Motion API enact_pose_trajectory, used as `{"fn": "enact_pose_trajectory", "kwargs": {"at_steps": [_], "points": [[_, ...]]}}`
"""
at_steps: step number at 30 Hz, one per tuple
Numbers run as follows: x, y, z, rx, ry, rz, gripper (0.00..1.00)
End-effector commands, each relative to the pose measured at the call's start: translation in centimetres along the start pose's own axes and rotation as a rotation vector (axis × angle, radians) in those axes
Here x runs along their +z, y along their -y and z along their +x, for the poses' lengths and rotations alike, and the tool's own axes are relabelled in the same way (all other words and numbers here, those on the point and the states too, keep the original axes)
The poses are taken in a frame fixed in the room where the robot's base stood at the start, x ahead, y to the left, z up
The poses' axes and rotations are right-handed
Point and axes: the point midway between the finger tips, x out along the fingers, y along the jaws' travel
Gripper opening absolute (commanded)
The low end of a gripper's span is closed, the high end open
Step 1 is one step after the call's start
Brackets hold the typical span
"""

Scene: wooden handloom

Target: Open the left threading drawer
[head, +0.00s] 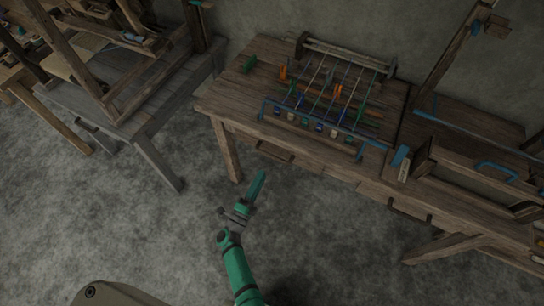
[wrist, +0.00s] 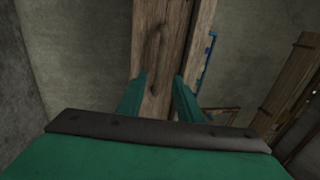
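The wooden loom table has a left threading drawer in its front edge, with a dark bar handle (head: 275,152). The drawer looks shut. My green gripper (head: 262,177) is in front of and below this handle in the head view, apart from it. In the wrist view my gripper (wrist: 159,80) has its two fingers spread, with nothing between them touching. A wooden front with a curved handle (wrist: 156,48) shows beyond and between the fingertips, running upright in that view.
A second handle (head: 410,209) is on the table's front at right. Threads and coloured weights hang on a blue-edged frame (head: 325,127) on the tabletop (head: 230,98). A grey wooden bench (head: 150,125) stands at left. The floor (head: 130,220) in front is clear.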

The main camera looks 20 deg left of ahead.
Motion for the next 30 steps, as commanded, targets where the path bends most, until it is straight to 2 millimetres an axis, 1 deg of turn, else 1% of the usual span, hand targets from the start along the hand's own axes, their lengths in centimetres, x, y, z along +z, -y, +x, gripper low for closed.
{"fn": "enact_pose_trajectory", "kwargs": {"at_steps": [5,12,18,21,24,30], "points": [[0.0,0.0,1.8,-0.001,-0.002,0.000,0.33],[0.0,0.1,6.1,-0.002,-0.002,0.000,0.33],[0.0,0.0,9.0,0.000,-0.001,-0.002,0.33],[0.0,0.1,9.9,-0.001,-0.002,-0.001,0.33],[-0.1,0.0,10.4,0.000,-0.001,-0.001,0.33],[0.0,0.0,10.7,0.001,0.000,-0.001,0.33]]}}
